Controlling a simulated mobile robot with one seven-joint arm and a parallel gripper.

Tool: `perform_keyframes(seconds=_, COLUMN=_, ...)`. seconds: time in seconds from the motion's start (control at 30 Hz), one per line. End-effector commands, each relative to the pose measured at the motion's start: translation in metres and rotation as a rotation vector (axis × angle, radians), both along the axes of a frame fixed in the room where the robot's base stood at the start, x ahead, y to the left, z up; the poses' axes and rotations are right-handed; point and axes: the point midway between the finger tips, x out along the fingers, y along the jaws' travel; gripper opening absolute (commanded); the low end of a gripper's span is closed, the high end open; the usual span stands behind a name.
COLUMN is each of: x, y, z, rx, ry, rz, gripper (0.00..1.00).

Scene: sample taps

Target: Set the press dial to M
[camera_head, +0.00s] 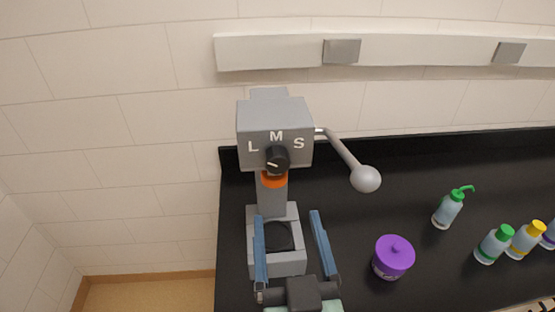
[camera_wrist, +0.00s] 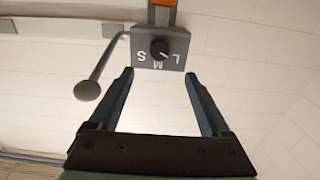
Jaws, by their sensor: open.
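The press (camera_head: 272,118) is a grey machine on the black counter, with white letters L, M and S in an arc on its head. Its black dial (camera_head: 277,159) sits below the M, and its white mark points left, on the L side. In the wrist view the press head is upside down, and the dial (camera_wrist: 159,49) has its mark towards the L. My gripper (camera_head: 287,215) is open and empty, with its blue fingers apart below the dial in the head view. In the wrist view the dial lies beyond the gap between the fingertips (camera_wrist: 160,73).
The press lever, with a grey ball (camera_head: 366,179), sticks out to the right. A purple lidded jar (camera_head: 393,258) and a green-topped wash bottle (camera_head: 448,210) stand on the counter (camera_head: 340,228), with more bottles at far right. A white rail (camera_head: 270,51) runs along the wall.

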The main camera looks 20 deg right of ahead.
Motion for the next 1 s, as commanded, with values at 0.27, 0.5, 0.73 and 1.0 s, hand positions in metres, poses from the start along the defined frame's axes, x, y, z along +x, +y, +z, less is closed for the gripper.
perform_keyframes(seconds=0.27, x=0.034, y=-0.01, z=0.005, rx=-0.001, ry=-0.002, rz=0.0, gripper=0.81)
perform_keyframes(seconds=0.5, x=0.076, y=-0.022, z=0.005, rx=-0.002, ry=-0.002, rz=0.0, gripper=0.81)
perform_keyframes(seconds=0.73, x=0.106, y=-0.03, z=0.003, rx=-0.002, ry=-0.002, rz=0.0, gripper=0.81)
perform_keyframes(seconds=1.0, x=0.12, y=-0.034, z=0.001, rx=-0.002, ry=-0.002, rz=0.0, gripper=0.81)
